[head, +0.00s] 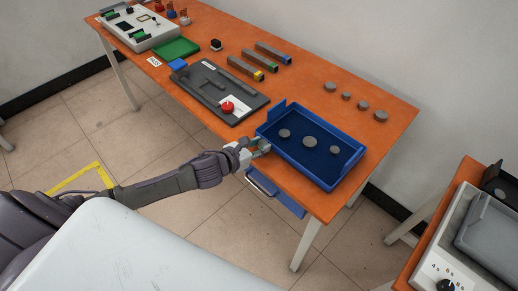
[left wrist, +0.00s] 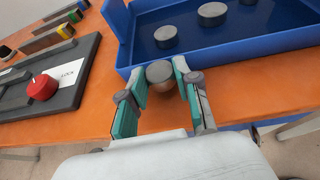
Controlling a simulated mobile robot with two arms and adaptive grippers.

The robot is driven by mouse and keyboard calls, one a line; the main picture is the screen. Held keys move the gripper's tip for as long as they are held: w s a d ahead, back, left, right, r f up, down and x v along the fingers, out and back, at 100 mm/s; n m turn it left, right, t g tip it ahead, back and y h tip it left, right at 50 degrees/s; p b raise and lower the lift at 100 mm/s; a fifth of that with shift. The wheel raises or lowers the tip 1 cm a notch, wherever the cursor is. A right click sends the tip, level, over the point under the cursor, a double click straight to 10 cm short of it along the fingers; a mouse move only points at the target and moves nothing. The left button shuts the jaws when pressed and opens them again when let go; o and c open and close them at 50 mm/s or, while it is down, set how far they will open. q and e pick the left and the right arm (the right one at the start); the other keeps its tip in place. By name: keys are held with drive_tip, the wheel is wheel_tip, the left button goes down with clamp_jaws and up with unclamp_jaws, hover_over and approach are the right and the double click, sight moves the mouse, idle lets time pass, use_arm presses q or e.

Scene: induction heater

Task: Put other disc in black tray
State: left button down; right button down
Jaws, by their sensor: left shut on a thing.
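My left gripper (head: 262,147) is at the near left edge of the blue tray. In the left wrist view its teal fingers (left wrist: 161,82) are shut on a round grey disc (left wrist: 160,71), just outside the tray wall. A black tray (head: 490,177) stands at the far right on another table, cut by the picture edge, with a grey disc (head: 501,193) in it. My right gripper is not in view.
The blue tray (head: 337,182) holds 3 grey discs (head: 309,142). Several more discs (head: 363,105) lie in a row behind it. A dark panel with a red button (head: 228,107) is left of my gripper. A gap separates the two tables.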

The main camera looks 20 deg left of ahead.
use_arm(q)
drive_tip(key=shift+f, duration=0.95)
